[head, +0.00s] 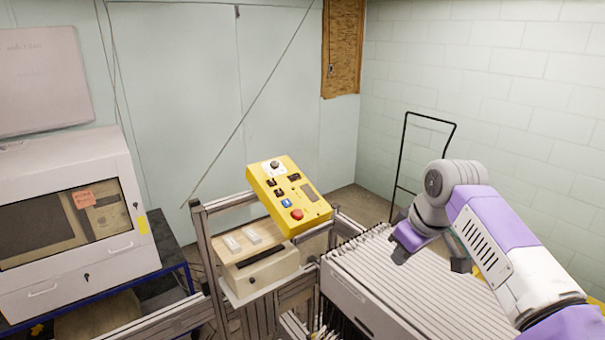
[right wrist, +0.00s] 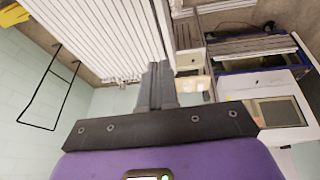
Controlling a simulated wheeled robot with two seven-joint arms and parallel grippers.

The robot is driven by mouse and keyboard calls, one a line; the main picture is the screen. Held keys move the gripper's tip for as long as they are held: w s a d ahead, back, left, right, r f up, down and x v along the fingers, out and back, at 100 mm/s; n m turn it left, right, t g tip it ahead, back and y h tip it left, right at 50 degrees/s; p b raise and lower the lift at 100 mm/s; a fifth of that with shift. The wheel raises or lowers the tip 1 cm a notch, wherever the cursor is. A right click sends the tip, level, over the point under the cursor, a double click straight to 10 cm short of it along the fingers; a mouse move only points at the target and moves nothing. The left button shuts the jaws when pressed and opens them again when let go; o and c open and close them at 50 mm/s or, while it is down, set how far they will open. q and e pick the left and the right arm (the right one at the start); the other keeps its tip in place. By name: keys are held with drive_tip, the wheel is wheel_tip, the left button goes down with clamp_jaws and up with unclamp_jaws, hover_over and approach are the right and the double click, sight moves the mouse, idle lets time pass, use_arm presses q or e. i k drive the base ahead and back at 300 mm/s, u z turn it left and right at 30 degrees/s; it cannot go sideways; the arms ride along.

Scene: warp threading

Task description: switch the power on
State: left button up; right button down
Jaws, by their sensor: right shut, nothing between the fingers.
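A yellow control box (head: 262,188) stands tilted on a metal frame in the middle of the head view. My left gripper is not visible.
A white slatted machine (head: 375,265) lies right of the box, below my right arm. A white cabinet (head: 80,165) stands at left. A black hand-cart frame (head: 405,150) stands behind. Open air separates my gripper and the panel.

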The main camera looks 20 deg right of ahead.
sight(296, 176)
drive_tip(key=i, duration=2)
